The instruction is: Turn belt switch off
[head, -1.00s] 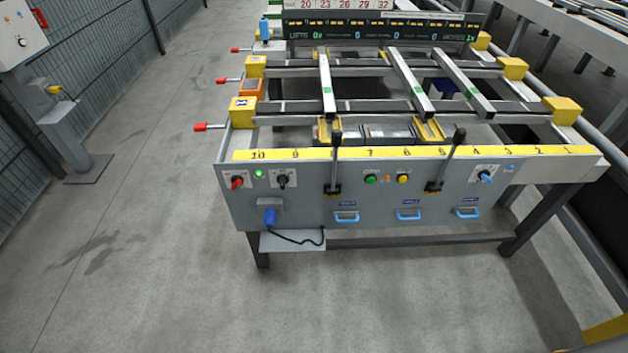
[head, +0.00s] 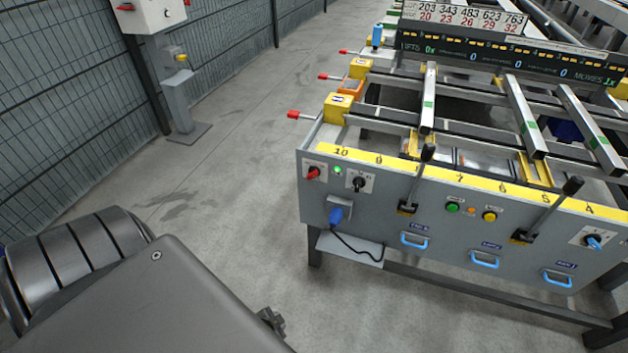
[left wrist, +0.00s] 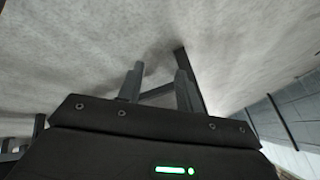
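The table's grey front panel (head: 445,222) stands at the right in the head view. It carries a red rotary switch (head: 314,173) beside a lit green lamp (head: 338,170), a black rotary switch (head: 359,184), and a blue rotary switch (head: 592,242) at the right. The labels are too small to read, so I cannot tell which is the belt switch. My left gripper (left wrist: 160,80) is open and empty in the left wrist view, its two fingers apart over grey floor. The head view shows my left arm at the lower left, clear of the panel. My right gripper is out of view.
Two black levers (head: 416,180) (head: 547,211), green (head: 452,207) and yellow (head: 489,216) buttons and blue handles (head: 414,241) are on the panel. Red-tipped rods jut out left. A blue plug (head: 337,214) has a cable.

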